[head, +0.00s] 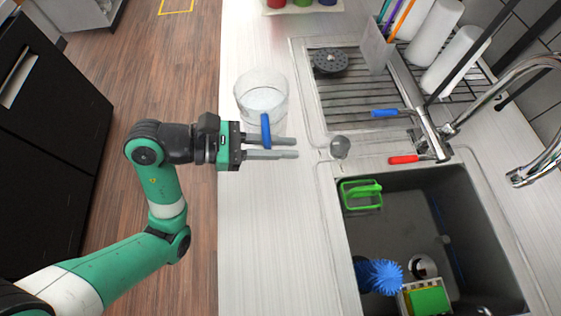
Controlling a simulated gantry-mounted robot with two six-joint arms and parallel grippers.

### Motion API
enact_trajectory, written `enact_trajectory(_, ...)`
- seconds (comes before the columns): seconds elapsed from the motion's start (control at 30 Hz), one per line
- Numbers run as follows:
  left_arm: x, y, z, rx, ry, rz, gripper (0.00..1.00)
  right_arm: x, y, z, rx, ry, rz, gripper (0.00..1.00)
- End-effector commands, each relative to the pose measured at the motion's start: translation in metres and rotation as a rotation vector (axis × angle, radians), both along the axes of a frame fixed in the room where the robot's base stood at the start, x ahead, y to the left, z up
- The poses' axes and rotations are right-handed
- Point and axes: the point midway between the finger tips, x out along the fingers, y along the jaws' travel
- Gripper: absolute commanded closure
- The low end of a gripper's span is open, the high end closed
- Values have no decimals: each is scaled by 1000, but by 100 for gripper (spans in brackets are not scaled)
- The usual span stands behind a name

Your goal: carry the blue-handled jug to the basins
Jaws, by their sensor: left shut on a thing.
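A clear round jug (262,92) with a blue handle (266,130) is on or just above the pale counter, left of the sink; I cannot tell whether it touches the counter. My left gripper (270,147) comes in from the left and is shut on the blue handle, which stands between its two grey fingers. The basins lie to the right: a drainer-covered basin (325,104) behind and a deep grey basin (400,215) in front. My right gripper is not in view.
The deep basin holds a green caddy (361,194), a blue brush (379,275) and a sponge (428,301). A strainer (330,62) sits on the drainer. Taps with a blue lever (385,113) and a red lever (404,160) stand at right. The front counter (275,250) is clear.

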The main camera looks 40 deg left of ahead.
Motion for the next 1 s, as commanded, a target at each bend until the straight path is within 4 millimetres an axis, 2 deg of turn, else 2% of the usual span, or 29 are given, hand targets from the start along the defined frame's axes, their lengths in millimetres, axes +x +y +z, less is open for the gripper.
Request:
enact_trajectory(0.33, 0, 0, -45, -1, -3, 1, 100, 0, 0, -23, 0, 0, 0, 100)
enact_trajectory(0.77, 0, 0, -50, 0, -5, 1, 100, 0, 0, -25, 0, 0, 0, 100)
enact_trajectory(0.8, 0, 0, -51, -1, 0, 1, 74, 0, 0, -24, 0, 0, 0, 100)
enact_trajectory(0.93, 0, 0, -51, -1, 0, 1, 52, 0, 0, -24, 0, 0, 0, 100)
enact_trajectory(1.0, 0, 0, -51, -1, 0, 1, 52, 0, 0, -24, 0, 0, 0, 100)
